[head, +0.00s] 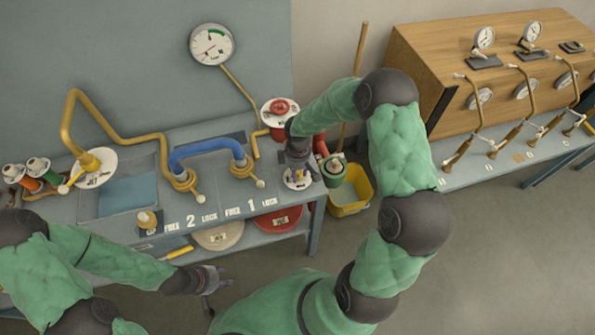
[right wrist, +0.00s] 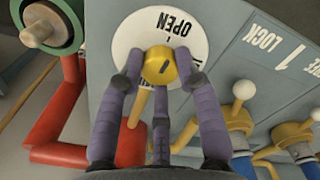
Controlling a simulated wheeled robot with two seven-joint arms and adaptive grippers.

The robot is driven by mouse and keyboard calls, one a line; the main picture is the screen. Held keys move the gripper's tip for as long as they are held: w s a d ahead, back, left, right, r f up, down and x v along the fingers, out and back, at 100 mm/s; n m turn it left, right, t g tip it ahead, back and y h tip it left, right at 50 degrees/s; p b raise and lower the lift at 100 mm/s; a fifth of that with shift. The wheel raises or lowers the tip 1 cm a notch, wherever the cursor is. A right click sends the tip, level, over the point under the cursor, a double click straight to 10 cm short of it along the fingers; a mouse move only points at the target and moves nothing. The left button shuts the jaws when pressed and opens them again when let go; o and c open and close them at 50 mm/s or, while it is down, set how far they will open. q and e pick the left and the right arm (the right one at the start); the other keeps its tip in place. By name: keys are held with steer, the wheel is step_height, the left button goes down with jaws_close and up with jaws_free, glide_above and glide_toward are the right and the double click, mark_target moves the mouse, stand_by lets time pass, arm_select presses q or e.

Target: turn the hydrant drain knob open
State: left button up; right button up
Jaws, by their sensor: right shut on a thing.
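The yellow drain knob (right wrist: 160,66) sits on a round white plate (right wrist: 135,35) marked OPEN in the right wrist view. My right gripper (right wrist: 158,70) is shut on the knob, with purple fingers around it. In the head view my right gripper (head: 298,170) points down at the white plate (head: 290,182) on the bench's right end, and hides the knob there. My left gripper (head: 219,292) is empty, its dark fingers apart, in front of the bench and away from the knob.
The red hydrant (head: 281,108) stands behind my right gripper. A red pipe (right wrist: 62,125) runs close beside the plate. Valves with white ball handles (right wrist: 243,90) are to its right. A yellow bucket (head: 350,208) stands off the bench's right end. The floor in front is clear.

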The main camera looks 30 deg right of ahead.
mark_target(299, 174)
steer(key=shift+s+f, duration=0.15)
steer(key=shift+s, duration=0.15)
steer(key=o, duration=1.1)
steer(key=shift+o, duration=0.2)
steer(key=shift+d, duration=0.1)
steer(key=shift+w, duration=0.15)
steer(key=shift+w+r, duration=0.1)
steer(key=shift+r, duration=0.25)
step_height(299, 174, up, 12)
steer(key=shift+f, duration=0.25)
